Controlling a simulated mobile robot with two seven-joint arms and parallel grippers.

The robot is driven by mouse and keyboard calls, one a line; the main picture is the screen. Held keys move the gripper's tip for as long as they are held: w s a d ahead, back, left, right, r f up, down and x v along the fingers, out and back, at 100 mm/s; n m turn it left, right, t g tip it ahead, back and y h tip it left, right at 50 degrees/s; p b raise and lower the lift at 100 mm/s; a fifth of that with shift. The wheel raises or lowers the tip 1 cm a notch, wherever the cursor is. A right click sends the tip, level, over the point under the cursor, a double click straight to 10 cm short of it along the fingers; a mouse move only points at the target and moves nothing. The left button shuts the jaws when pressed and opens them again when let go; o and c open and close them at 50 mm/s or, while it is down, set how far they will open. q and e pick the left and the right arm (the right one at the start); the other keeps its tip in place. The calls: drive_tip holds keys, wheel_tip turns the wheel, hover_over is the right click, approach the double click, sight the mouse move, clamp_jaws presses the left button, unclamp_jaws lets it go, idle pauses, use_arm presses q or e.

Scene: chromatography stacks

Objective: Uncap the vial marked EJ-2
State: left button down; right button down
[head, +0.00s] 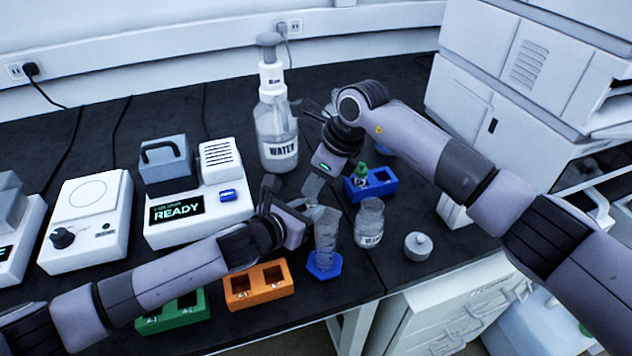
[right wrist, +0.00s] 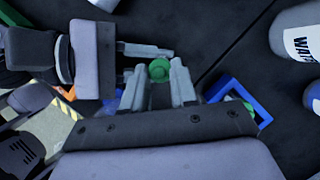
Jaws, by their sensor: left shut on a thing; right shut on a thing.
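A green-capped vial (right wrist: 159,70) is between my two grippers in the right wrist view; only its cap shows clearly, and its marking cannot be read. My left gripper (head: 306,209) comes in from the left and is shut on the vial; its fingers also show in the right wrist view (right wrist: 150,62). My right gripper (head: 318,188) reaches down from above and is shut on the green cap, with its fingertips (right wrist: 159,78) on either side. In the head view the grippers hide the held vial. Whether the cap has turned cannot be told.
A blue rack (head: 389,188) holding another green-capped vial (head: 361,172) is behind. A glass cylinder on a blue foot (head: 324,266), an open jar (head: 369,236) and a grey lid (head: 417,246) stand close by. An orange rack (head: 258,297), green rack (head: 180,318) and water bottle (head: 277,125) surround the grippers.

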drive_tip(key=shift+r, duration=0.25)
drive_tip(key=shift+r, duration=2)
use_arm(q)
drive_tip(key=c, duration=0.8)
unclamp_jaws()
drive_tip(key=shift+c, duration=0.2)
drive_tip(key=shift+s, duration=0.1)
